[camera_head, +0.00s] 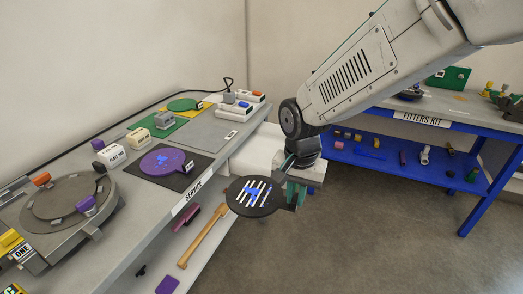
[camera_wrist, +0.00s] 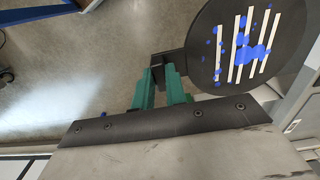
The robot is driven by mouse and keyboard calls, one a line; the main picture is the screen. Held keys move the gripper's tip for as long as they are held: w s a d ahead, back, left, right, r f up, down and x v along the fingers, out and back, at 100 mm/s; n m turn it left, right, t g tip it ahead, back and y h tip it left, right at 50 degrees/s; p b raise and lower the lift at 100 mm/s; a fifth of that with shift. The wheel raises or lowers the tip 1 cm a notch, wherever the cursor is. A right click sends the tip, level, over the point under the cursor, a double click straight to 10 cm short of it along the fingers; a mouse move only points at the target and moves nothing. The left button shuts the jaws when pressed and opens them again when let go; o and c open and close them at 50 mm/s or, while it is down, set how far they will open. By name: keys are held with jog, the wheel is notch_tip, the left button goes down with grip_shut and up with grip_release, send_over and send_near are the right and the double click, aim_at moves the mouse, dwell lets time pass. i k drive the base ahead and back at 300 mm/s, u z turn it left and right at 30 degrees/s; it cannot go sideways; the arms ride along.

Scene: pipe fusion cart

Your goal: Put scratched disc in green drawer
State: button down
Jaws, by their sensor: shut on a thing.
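My gripper (camera_head: 296,188) is shut on the handle of a dark round disc (camera_head: 253,197), held in the air beside the service cart. The disc face has white parallel stripes and blue blotches. In the wrist view my green fingers (camera_wrist: 160,82) close on its short handle, and the disc (camera_wrist: 247,45) extends to the upper right. A purple disc with blue blotches (camera_head: 163,161) lies on a black mat on the cart. A green disc (camera_head: 184,104) lies on a yellow mat at the back. I cannot make out a green drawer.
The grey service cart (camera_head: 152,208) runs along the left, with a round fixture (camera_head: 68,200) in front. A lower shelf holds a wooden-handled tool (camera_head: 203,238). A white form (camera_head: 257,148) juts from the cart's side. A blue fitters' bench (camera_head: 440,123) stands right. Floor between is clear.

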aim_at(266, 155)
jog(key=i, duration=1.2)
jog(key=z, duration=0.05)
